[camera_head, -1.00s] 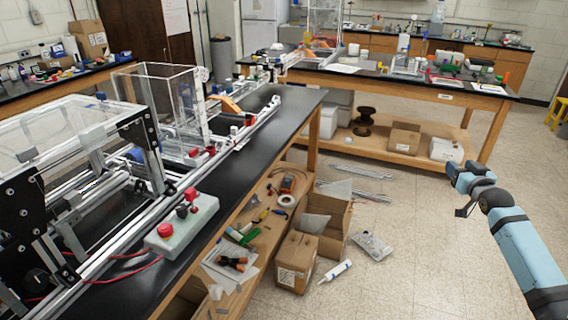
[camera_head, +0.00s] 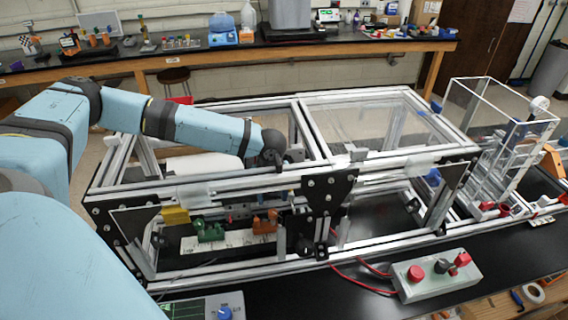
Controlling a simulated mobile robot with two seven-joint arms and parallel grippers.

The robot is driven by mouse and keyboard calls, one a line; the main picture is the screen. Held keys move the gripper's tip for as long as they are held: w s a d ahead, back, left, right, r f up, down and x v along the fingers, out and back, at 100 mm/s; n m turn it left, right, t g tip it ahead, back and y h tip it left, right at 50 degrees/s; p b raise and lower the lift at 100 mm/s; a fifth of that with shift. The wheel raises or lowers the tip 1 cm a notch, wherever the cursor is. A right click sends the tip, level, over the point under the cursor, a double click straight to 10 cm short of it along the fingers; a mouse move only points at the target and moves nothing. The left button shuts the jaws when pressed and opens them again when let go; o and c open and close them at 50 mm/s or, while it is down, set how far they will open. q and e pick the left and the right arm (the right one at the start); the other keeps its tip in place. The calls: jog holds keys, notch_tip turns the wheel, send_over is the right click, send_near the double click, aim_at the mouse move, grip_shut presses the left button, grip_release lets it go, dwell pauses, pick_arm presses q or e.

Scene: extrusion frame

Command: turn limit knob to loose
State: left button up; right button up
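The extrusion frame (camera_head: 180,190) stands on the black bench, with clear panels on top. No part is readably marked as the limit knob. Inside the frame, a green block (camera_head: 208,231) and an orange block (camera_head: 265,223) stand on a white strip with markings. A blue knob (camera_head: 225,312) sits on a grey panel at the bottom edge, partly cut off. My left arm reaches from the left over the frame, and its dark end, with the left gripper (camera_head: 272,150), is at the frame's top opening. Its fingers cannot be made out. My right gripper is out of view.
A pale control box (camera_head: 437,276) with red and black knobs stands on the bench, with red cables running from it. A clear tank (camera_head: 498,130) stands at the right.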

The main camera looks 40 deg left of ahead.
pick_arm(q)
notch_tip(320, 180, down, 6)
jog(key=shift+f+p, duration=0.2)
jog(key=shift+p, duration=0.3)
jog(key=c, duration=0.9)
